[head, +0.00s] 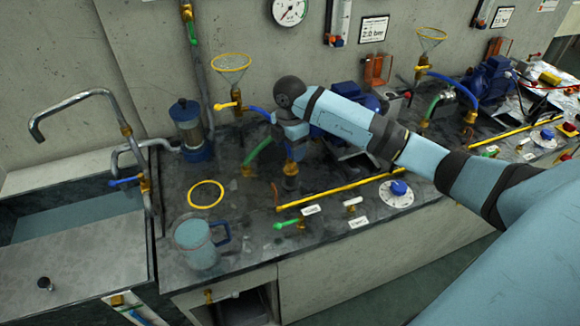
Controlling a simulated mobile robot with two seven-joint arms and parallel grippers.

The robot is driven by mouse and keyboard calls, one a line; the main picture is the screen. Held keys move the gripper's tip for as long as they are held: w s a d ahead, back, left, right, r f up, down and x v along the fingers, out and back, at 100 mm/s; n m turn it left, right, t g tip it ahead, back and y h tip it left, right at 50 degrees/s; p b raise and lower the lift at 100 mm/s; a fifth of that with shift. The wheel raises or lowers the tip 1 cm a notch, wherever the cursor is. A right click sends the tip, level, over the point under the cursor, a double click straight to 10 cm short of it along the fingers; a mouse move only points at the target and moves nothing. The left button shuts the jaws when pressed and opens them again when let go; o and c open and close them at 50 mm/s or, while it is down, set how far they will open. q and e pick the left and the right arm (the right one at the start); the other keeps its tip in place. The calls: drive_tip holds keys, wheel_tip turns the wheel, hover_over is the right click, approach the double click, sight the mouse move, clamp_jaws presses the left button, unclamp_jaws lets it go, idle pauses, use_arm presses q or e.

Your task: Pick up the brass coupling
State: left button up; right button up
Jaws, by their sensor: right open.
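A brass-coloured fitting (291,168), which looks like the brass coupling, stands on the dark bench top just below the end of my right arm. My right gripper (292,147) points down over it and is open. The dark wrist and the light blue arm hide part of the gripper and the area behind it. I cannot tell whether the fingers touch the fitting. A blue hose (257,109) runs from a yellow valve toward the gripper. My left gripper is not in view.
A sink (75,240) with a tall tap is at the left. A glass jug (196,243) and a yellow ring (206,194) are on the bench's left part. A yellow rod (340,188) and a white dial (397,194) lie along the front.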

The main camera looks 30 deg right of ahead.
sight(290, 164)
drive_tip(key=shift+s+a+f, duration=0.1)
drive_tip(key=shift+s+f, duration=0.05)
drive_tip(key=shift+f, duration=2.9)
drive_tip(key=c, duration=1)
